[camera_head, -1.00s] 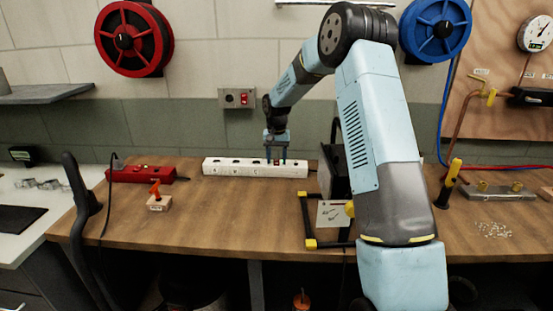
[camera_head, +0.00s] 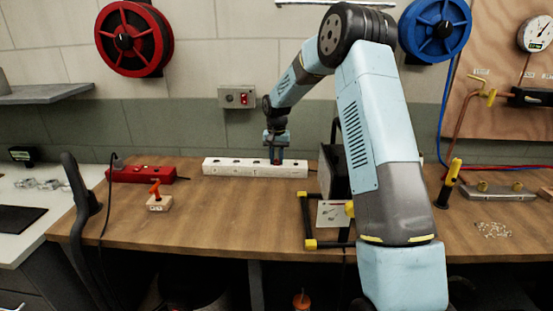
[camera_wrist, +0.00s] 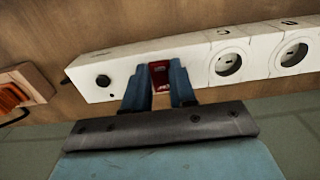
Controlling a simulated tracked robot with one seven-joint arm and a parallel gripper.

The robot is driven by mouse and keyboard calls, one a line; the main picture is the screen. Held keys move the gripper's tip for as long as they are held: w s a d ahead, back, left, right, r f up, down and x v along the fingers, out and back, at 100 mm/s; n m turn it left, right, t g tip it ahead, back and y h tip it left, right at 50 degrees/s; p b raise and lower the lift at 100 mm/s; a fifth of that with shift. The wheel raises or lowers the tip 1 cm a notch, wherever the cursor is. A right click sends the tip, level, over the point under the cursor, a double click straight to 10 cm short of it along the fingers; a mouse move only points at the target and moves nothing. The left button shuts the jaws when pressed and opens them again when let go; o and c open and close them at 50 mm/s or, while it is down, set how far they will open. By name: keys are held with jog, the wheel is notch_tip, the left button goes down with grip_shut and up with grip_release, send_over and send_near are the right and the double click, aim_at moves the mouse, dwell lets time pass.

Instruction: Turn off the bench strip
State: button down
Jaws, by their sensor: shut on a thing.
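The white bench strip (camera_head: 225,168) lies along the back of the wooden bench, near the wall. It also shows in the wrist view (camera_wrist: 200,48), with round sockets at right and a black button at its left end. A red rocker switch (camera_wrist: 160,77) is set in the strip between my fingers. My gripper (camera_head: 276,161) is at the right part of the strip, pointing down. In the wrist view the blue fingers of my gripper (camera_wrist: 160,85) are closed in on both sides of the red switch. The fingers partly cover the switch, and its rocker position cannot be told.
A red power strip (camera_head: 140,174) and a small block with an orange toggle (camera_head: 157,202) are at the left. A wall box with a red switch (camera_head: 238,97) is above. A black case (camera_head: 334,175) stands close right of my gripper. The front middle bench is clear.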

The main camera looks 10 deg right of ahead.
jog(key=shift+w, duration=0.1)
jog(key=shift+w+d+r+g+y, duration=0.1)
jog(key=shift+w+g+y, duration=0.1)
jog(key=shift+g, duration=0.5)
jog(key=shift+w+g+y, duration=0.1)
jog(key=shift+g+y, duration=0.1)
jog(key=shift+g, duration=0.5)
jog(key=c, duration=0.9)
grip_release()
jog(key=v, duration=1.3)
jog(key=shift+w+r, duration=0.2)
jog(key=shift+r, duration=0.1)
